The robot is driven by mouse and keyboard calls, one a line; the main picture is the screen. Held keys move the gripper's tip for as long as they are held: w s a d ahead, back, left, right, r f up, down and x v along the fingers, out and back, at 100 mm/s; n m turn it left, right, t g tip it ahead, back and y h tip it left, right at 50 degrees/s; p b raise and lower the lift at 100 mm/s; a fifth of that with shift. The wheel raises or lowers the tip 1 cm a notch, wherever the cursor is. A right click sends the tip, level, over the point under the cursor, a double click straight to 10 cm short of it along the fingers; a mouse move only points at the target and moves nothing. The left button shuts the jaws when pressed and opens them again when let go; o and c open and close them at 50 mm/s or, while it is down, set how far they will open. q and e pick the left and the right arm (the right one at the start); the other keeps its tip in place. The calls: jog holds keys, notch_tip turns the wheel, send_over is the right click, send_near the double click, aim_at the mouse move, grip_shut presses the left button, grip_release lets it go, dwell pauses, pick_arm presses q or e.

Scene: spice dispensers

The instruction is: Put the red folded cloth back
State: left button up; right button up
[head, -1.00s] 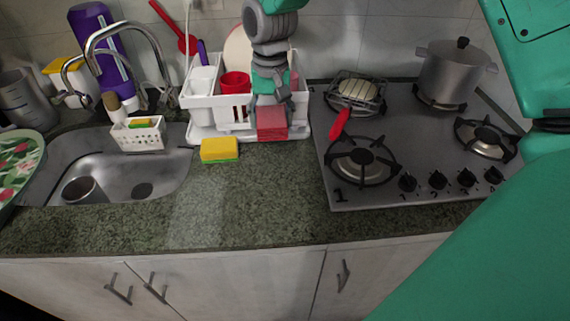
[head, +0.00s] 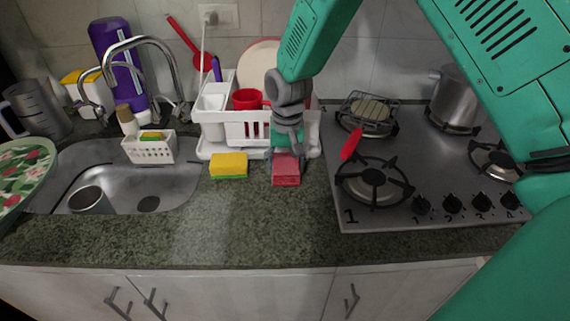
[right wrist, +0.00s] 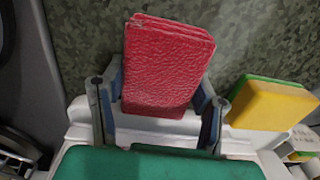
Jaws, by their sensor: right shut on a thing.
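The red folded cloth (head: 286,171) is at the front of the white dish rack, over the granite counter. In the right wrist view the cloth (right wrist: 165,65) sits between the two fingers of my right gripper (right wrist: 160,110). My right gripper (head: 286,150) is shut on it from above in the head view. Whether the cloth touches the counter I cannot tell. My left gripper is not in view.
The white dish rack (head: 215,152) stands behind the cloth, with a red cup (head: 247,98) in it. A yellow and green sponge (head: 229,166) lies left of the cloth. The stove (head: 420,205) is at right, the sink (head: 120,190) at left. The counter front is clear.

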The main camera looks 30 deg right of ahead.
aim_at(288, 161)
jog(key=shift+d, duration=0.1)
jog(key=o, duration=1.2)
jog(key=shift+d, duration=0.2)
jog(key=shift+d+f, duration=0.1)
jog(key=shift+r, duration=0.3)
notch_tip(288, 161, up, 12)
jog(key=shift+f, duration=0.15)
